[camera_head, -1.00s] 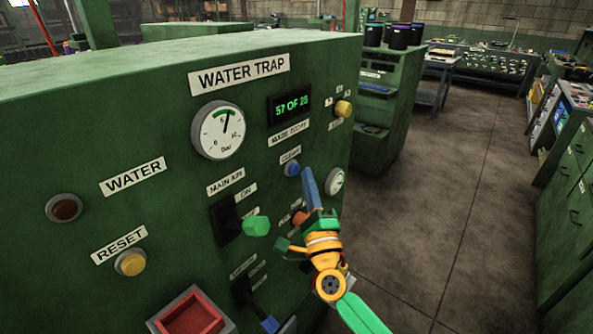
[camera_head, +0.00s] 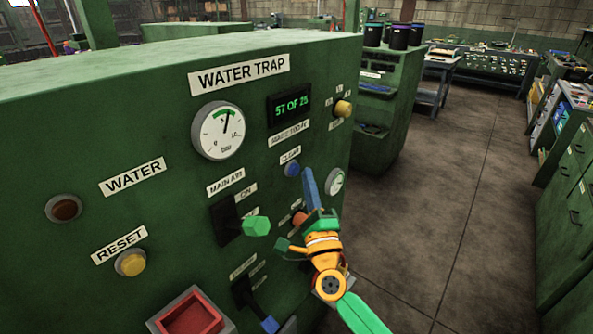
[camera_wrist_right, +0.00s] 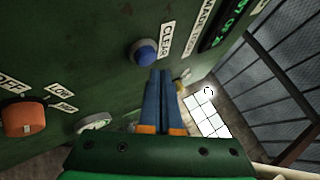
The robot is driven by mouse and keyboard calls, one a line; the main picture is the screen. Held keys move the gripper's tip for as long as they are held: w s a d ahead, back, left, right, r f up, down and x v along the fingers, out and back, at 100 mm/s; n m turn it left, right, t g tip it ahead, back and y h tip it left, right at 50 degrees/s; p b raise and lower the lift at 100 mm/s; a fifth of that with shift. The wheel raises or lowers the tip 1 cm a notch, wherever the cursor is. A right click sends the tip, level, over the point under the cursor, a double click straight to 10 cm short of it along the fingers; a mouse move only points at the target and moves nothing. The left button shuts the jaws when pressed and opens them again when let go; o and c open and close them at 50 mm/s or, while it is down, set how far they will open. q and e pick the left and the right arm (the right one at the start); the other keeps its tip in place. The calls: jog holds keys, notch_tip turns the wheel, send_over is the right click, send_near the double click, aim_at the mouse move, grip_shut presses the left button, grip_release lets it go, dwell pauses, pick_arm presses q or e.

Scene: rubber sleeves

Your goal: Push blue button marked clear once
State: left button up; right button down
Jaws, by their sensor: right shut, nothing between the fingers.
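The blue button (camera_head: 292,169) sits on the green panel just below the label CLEAR (camera_head: 290,156). It also shows in the right wrist view (camera_wrist_right: 144,52), beside the CLEAR label (camera_wrist_right: 166,40). My right gripper (camera_head: 306,173) is shut and empty, its blue fingers upright in the picture, with the tips just right of the button. In the right wrist view the shut fingertips (camera_wrist_right: 162,74) appear just below and right of the button. Whether they touch it, I cannot tell. My left gripper is not in view.
The green cabinet (camera_head: 120,110) carries a gauge (camera_head: 218,131), a display reading 57 OF 25 (camera_head: 290,106), a yellow knob (camera_head: 343,109), a green-handled switch (camera_head: 256,226), a yellow reset button (camera_head: 131,262) and a red tray (camera_head: 190,316). The floor (camera_head: 440,190) on the right is clear.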

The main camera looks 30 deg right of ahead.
jog(key=shift+w, duration=0.1)
dwell(0.6)
jog(key=shift+w+a, duration=0.2)
jog(key=shift+w, duration=0.1)
jog(key=shift+w+a, duration=0.1)
jog(key=shift+w, duration=0.2)
dwell(0.7)
jog(key=shift+s, duration=0.1)
jog(key=shift+s+d, duration=0.3)
jog(key=shift+s, duration=0.3)
jog(key=shift+s+d+p, duration=0.2)
jog(key=shift+s+d, duration=0.1)
jog(key=shift+s, duration=0.45)
jog(key=shift+s+d+p, duration=0.15)
jog(key=shift+s+d, duration=0.2)
jog(key=shift+s, duration=0.45)
jog(key=shift+s+d+p, duration=0.2)
jog(key=shift+s+d, duration=0.1)
jog(key=shift+s, duration=0.45)
